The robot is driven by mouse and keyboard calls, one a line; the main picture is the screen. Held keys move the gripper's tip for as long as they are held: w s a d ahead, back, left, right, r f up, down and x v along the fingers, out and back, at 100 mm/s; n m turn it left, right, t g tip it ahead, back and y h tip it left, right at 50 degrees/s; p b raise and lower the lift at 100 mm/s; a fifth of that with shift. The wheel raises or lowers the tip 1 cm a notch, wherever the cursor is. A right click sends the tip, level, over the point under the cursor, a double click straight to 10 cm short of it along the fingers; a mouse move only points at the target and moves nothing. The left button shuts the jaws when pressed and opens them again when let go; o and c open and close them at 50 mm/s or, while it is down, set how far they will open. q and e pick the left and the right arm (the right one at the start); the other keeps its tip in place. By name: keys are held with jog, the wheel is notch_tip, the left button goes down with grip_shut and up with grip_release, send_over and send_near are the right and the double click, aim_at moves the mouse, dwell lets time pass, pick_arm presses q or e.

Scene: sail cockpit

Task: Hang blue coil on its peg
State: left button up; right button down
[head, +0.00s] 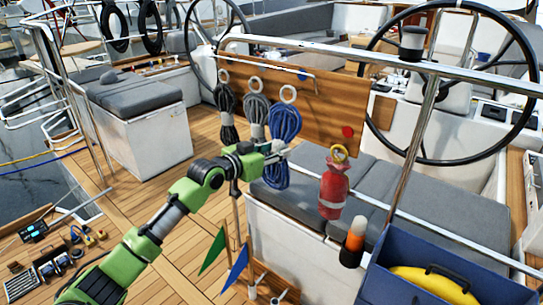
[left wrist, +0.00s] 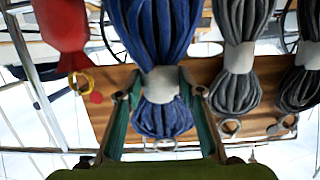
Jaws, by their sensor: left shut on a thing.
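The blue coil (head: 286,122) is upright in front of the wooden board (head: 325,105), at the right of two grey coils. Its pale ring (head: 288,93) is at the top. My left gripper (head: 278,150) is shut on the blue coil at its pale wrap. In the left wrist view, which looks upside down, the fingers (left wrist: 162,92) stand on both sides of the wrap on the blue coil (left wrist: 160,30). The peg behind the ring is too small or hidden, so I cannot tell whether the ring is on it. My right gripper is out of view.
A dark grey coil (head: 226,112) and a lighter grey coil (head: 255,115) hang close beside the blue one. A grey-cushioned bench (head: 380,190) lies below. A steel rail (head: 440,70) crosses the right side.

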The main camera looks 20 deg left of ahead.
pick_arm(q)
jog(key=shift+r+b+x, duration=0.2)
jog(key=shift+b+x, duration=0.4)
jog(key=shift+x, duration=0.45)
jog(key=shift+w+d+f, duration=0.15)
jog(key=shift+w+f, duration=0.2)
jog(key=shift+w, duration=0.15)
